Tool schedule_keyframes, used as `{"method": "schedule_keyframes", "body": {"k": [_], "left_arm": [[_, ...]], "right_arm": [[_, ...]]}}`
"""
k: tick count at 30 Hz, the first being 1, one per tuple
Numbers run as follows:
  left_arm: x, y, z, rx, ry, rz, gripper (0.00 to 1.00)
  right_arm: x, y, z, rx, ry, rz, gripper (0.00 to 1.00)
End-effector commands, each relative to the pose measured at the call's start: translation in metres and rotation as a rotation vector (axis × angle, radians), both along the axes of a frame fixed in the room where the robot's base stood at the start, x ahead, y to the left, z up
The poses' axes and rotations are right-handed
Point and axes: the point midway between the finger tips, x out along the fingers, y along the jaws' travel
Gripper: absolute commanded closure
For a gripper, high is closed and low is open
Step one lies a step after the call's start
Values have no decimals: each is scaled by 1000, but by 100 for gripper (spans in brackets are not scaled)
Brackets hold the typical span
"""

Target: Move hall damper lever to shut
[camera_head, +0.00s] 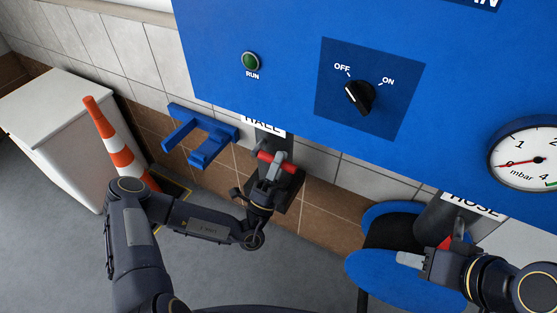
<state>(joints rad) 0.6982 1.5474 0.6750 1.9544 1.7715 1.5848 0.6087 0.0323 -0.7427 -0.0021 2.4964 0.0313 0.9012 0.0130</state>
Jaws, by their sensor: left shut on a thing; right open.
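The hall damper lever (276,162) has a red grip and sits on a dark pipe just below the HALL label (264,125). My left gripper (271,170) is shut on the red lever, and its fingers partly cover it. The lever's shut mark cannot be made out. My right gripper (408,259) is open at the lower right, below the HOSE label (472,204). A red part (446,241) on the hose pipe shows just behind the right gripper; I cannot tell whether they touch.
The blue panel above carries a green RUN lamp (250,61), a black OFF/ON knob (360,97) and a mbar gauge (523,158). A blue bracket (199,137), striped cone (119,146) and white cabinet (55,125) stand left. A blue round object (372,268) is below right.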

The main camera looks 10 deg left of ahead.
Motion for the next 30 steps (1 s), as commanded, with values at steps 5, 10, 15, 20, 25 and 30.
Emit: {"method": "schedule_keyframes", "body": {"k": [5, 10, 15, 20, 25, 30], "left_arm": [[0, 0, 4, -48, 18, 2, 100], [0, 0, 5, -65, 24, 1, 100], [0, 1, 5, -69, 24, 1, 100], [0, 1, 5, -69, 24, 0, 100], [0, 0, 5, -68, 24, 0, 72], [0, 0, 5, -66, 23, -1, 72]], "right_arm": [[0, 0, 5, 0, 0, 0, 57], [0, 0, 6, 0, 0, 0, 57], [0, 0, 6, 0, 0, 0, 57], [0, 0, 6, 0, 0, 0, 57], [0, 0, 6, 0, 0, 0, 57], [0, 0, 6, 0, 0, 0, 57]]}}
